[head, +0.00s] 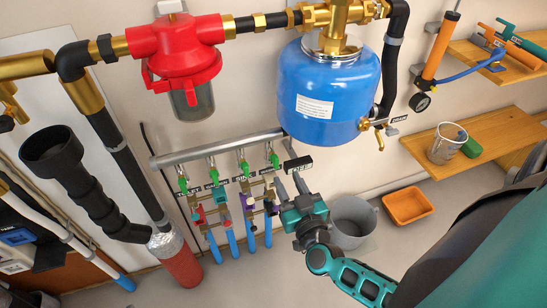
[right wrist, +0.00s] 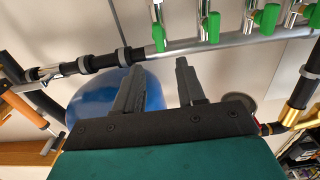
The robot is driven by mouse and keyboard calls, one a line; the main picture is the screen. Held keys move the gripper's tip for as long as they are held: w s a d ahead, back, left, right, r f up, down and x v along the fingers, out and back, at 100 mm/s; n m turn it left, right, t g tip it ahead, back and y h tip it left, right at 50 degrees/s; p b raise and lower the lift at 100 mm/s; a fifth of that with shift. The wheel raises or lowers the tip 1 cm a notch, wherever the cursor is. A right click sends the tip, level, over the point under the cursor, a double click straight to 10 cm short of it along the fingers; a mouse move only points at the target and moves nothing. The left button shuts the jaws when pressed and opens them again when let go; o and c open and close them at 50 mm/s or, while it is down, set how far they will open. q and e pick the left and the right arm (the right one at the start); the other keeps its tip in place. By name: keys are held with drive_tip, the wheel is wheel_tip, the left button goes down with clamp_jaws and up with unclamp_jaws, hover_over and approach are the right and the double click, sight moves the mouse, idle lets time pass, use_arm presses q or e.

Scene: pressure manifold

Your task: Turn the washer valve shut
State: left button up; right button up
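A grey manifold pipe (head: 220,147) runs along the wall with a row of several green-handled valves. From left to right in the head view these are the first (head: 183,184), second (head: 213,176), third (head: 244,168) and fourth (head: 273,159). Each has a small label below it; the lettering is too small for me to tell surely which one is the washer valve. My right gripper (head: 290,184) is open and empty, just below and right of the fourth valve, apart from it. In the right wrist view, its fingers (right wrist: 158,72) point toward the pipe, near one green handle (right wrist: 158,37). My left gripper is not in view.
A blue tank (head: 330,90) hangs above right of the manifold, and a red filter (head: 178,50) above left. Blue pipes (head: 233,245) drop from the valves. A grey bucket (head: 352,222) and an orange tub (head: 407,206) stand on the floor. A wooden shelf (head: 480,140) is at right.

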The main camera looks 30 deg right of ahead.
sight(277, 160)
drive_tip(key=b+x, duration=0.1)
drive_tip(key=x, duration=0.8)
drive_tip(key=shift+a, duration=0.1)
clamp_jaws()
